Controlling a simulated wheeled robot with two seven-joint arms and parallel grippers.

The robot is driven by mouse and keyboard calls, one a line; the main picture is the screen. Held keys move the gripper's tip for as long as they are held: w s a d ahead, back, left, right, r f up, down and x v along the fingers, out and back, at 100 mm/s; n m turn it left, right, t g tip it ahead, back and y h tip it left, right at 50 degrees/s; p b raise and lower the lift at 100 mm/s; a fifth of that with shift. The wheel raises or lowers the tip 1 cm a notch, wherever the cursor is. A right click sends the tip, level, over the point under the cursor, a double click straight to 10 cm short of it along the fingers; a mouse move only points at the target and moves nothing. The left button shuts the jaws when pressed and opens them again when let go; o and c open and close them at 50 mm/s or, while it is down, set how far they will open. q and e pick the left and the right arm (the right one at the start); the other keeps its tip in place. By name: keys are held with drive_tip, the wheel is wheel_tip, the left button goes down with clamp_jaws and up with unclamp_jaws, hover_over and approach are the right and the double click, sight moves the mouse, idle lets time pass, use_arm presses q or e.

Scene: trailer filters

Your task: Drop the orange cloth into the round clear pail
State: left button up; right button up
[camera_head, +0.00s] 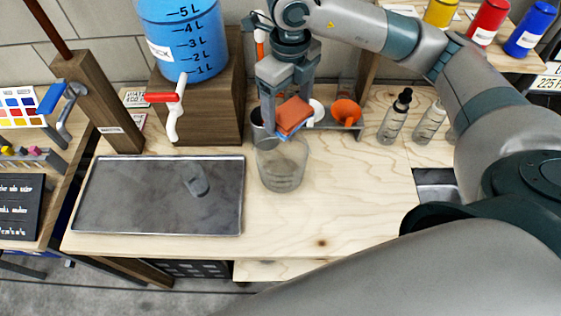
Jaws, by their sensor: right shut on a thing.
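The orange cloth (294,116) is a small folded piece with a blue underside edge. My right gripper (285,125) points down from above and is shut on the cloth. The round clear pail (282,164) stands on the wooden counter directly below the cloth. The cloth is over the pail's rim region; whether it hangs above the rim or partly inside it is hard to tell. The pail looks empty. My left gripper is not in view.
A dark metal tray (150,212) with a small grey item lies at left. A blue water jug (184,36) with a tap sits on a wooden block.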

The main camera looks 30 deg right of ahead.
drive_tip(key=shift+f, duration=0.15)
drive_tip(key=shift+f+b, duration=0.7)
drive_tip(key=shift+f, duration=0.45)
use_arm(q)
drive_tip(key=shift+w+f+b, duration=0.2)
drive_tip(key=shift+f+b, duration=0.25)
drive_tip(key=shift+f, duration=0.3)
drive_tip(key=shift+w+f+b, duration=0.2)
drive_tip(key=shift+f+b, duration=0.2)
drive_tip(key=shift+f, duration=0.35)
use_arm(e)
drive_tip(key=shift+f, duration=1.75)
drive_tip(key=o, duration=1.1)
